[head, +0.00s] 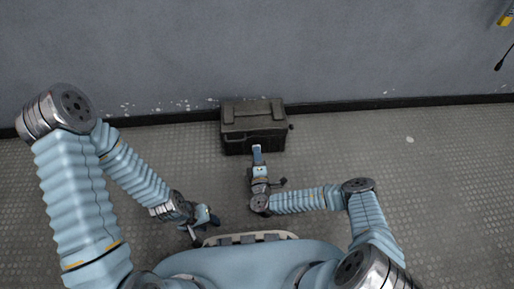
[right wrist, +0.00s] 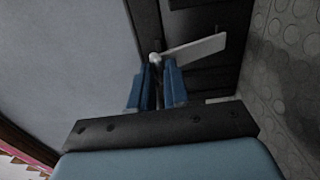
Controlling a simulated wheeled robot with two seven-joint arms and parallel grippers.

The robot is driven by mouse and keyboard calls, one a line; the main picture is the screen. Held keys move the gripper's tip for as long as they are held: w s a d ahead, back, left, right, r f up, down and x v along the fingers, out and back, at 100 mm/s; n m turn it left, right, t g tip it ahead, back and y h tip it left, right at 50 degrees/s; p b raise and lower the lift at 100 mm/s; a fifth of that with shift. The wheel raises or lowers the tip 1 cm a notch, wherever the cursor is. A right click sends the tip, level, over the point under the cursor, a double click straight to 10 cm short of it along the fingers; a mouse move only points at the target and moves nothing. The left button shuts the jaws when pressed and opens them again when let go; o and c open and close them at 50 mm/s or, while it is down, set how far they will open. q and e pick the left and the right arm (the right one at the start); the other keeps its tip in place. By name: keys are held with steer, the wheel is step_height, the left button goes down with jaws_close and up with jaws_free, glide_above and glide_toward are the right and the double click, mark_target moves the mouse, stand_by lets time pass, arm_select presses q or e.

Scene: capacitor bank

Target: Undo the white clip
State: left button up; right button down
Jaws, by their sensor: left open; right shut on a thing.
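A dark green-grey box (head: 253,137) stands on the floor against the wall, its lid down. My right gripper (head: 257,148) reaches to the box's front face. In the right wrist view, the right gripper's blue fingers (right wrist: 157,75) are closed around the end of the white clip (right wrist: 195,48). The clip is a pale flat lever with a rounded end at the fingertips, and it sticks out to the right across the dark box side. In the head view the clip is too small or covered to make out. My left gripper (head: 204,228) is open and empty, low and left of the box.
The grey wall (head: 330,50) with a dark skirting strip runs behind the box. The studded floor (head: 430,190) is clear to the right. A yellow item (head: 505,18) hangs on the wall at the top right.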

steer(key=shift+s+f, duration=0.3)
steer(key=shift+f, duration=0.45)
steer(key=shift+s+f, duration=0.3)
steer(key=shift+f, duration=0.45)
steer(key=c, duration=1.2)
jaws_free()
steer(key=shift+f+g, duration=0.15)
steer(key=shift+g, duration=0.15)
